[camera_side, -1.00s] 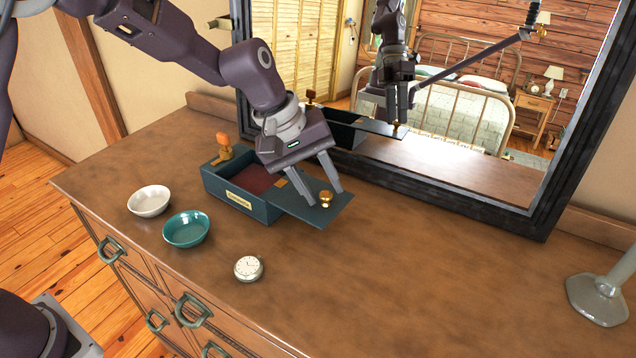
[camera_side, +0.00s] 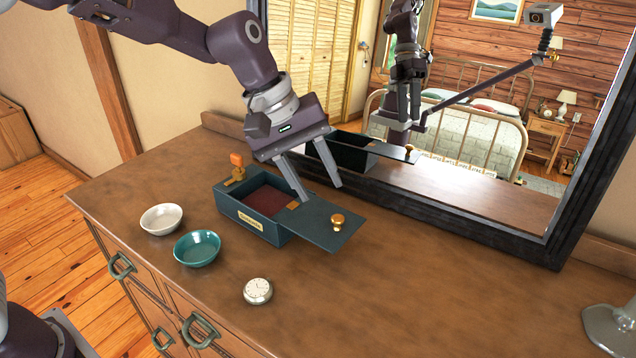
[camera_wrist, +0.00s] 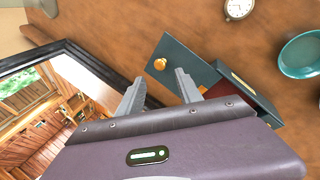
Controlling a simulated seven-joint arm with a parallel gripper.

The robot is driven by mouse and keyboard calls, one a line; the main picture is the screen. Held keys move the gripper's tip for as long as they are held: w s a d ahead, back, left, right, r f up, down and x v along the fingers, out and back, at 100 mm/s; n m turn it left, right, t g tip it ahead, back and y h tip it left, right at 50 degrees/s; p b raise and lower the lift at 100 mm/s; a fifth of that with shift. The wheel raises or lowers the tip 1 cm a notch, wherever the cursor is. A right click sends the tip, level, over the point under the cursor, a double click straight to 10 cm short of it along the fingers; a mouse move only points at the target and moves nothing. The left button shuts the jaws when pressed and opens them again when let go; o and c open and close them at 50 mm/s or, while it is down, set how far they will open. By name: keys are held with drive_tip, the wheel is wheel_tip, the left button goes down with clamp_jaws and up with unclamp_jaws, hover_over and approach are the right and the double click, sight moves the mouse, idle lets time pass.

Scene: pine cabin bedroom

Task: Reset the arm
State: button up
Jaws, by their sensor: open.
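My gripper (camera_side: 320,193) is open and empty. It hangs tilted above the back of a dark teal box, and its fingers look clear of the lid. Part of the box is hidden there behind my gripper.
A white bowl (camera_side: 161,219), a teal bowl (camera_side: 197,248) and a round pocket watch (camera_side: 257,291) stand on the brown dresser top (camera_side: 400,285). A black-framed mirror (camera_side: 480,232) stands close behind my gripper.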

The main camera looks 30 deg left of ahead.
drive_tip(key=s+a+r+m+t, duration=0.1)
drive_tip(key=s+a+r+m, duration=0.15)
drive_tip(key=s, duration=0.25)
drive_tip(key=s+a+r+m, duration=0.1)
drive_tip(key=s+a+r, duration=0.2)
drive_tip(key=s+r, duration=0.15)
drive_tip(key=s+a+f+m+y, duration=0.1)
drive_tip(key=s+a+m, duration=0.1)
drive_tip(key=s, duration=0.7)
drive_tip(key=s+a+f+m+t+y, duration=0.1)
drive_tip(key=s+a, duration=0.4)
drive_tip(key=s, duration=0.5)
drive_tip(key=shift+a+m+t+y, duration=0.3)
drive_tip(key=shift+m+y, duration=0.4)
drive_tip(key=shift+m, duration=0.15)
